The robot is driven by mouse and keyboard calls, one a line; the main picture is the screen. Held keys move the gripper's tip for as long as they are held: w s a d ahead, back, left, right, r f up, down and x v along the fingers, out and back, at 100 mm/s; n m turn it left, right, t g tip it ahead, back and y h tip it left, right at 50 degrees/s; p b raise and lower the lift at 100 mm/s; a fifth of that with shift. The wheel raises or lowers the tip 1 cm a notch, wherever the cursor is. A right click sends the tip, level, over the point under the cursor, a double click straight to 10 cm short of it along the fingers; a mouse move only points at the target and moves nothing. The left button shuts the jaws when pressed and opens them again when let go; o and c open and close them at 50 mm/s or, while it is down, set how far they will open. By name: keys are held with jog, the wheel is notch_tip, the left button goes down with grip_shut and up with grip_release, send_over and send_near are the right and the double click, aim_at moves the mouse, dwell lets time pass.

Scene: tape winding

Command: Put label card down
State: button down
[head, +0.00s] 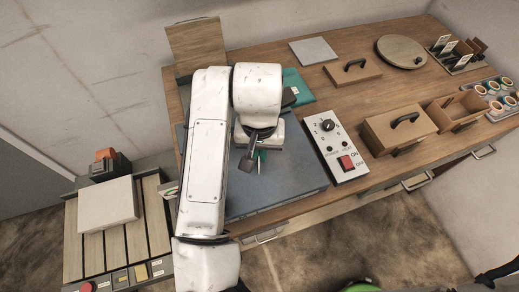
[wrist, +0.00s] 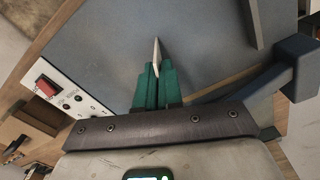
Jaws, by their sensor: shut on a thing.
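My gripper (wrist: 155,88) has green fingers shut on a thin pale label card (wrist: 156,54), seen nearly edge-on and sticking out past the fingertips in the wrist view. The card is over or against the blue-grey mat (wrist: 210,40); I cannot tell whether it touches. In the head view my gripper (head: 262,155) is small, over the middle of the mat (head: 295,182), partly covered by my arm. The card cannot be made out there. Several upright label cards stand in a wooden holder (head: 462,66) at the far right.
A control box (head: 335,150) with a dial and red switch stands right of the mat. Beyond it are a lidded wooden box (head: 398,132), a handled board (head: 352,72), a round board (head: 400,52) and a rack of rolls (head: 495,97). The mat's front right is clear.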

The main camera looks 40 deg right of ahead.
jog(key=shift+f, duration=0.15)
jog(key=c, duration=1.7)
grip_release()
jog(key=shift+c, duration=0.2)
jog(key=o, duration=0.5)
jog(key=shift+c, duration=0.2)
